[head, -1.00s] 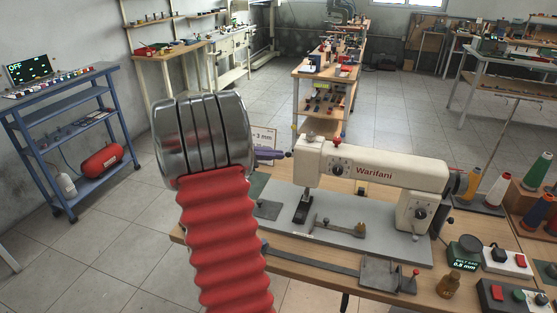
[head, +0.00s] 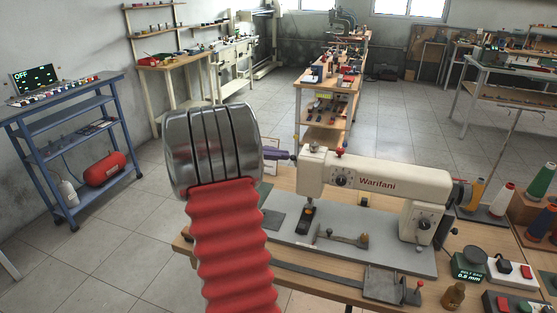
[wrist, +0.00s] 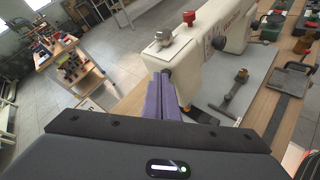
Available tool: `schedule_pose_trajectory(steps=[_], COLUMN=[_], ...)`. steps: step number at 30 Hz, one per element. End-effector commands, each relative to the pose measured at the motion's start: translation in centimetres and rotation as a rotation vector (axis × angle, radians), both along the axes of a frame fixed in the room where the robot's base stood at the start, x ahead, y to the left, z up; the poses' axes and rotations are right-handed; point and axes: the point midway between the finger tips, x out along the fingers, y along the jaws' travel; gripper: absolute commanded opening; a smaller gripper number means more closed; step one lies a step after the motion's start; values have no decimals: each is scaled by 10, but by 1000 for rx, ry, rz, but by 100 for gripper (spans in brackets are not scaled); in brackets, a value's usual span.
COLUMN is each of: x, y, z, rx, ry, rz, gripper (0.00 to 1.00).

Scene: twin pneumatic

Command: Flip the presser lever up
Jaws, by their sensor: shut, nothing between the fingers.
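The cream Warifani sewing machine (head: 380,183) stands on a grey bed plate on the wooden table. My gripper (head: 286,155) has purple fingers, which point right at the left end of the machine head. They are closed together and hold nothing. A small dark tip, probably the presser lever (head: 293,157), shows between the fingertips and the head. In the wrist view the fingers of my gripper (wrist: 166,98) reach up to a dark piece (wrist: 167,74) beside the machine head (wrist: 175,50). I cannot tell whether they touch it or how the lever is tilted.
A black presser foot part (head: 305,220) stands below the head. A metal guide (head: 345,238) lies on the bed plate (head: 390,258). Thread cones (head: 503,200) and a switch box (head: 513,270) stand at the right. A blue cart (head: 70,140) stands at the left.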

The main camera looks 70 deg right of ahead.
Motion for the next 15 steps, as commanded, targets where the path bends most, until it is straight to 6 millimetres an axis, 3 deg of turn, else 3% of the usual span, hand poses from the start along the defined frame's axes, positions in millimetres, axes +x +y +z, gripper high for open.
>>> schedule_pose_trajectory(steps=[15], x=[1], y=[0], z=[8], rx=[-1], ry=[-1], rz=[2], gripper=[0])
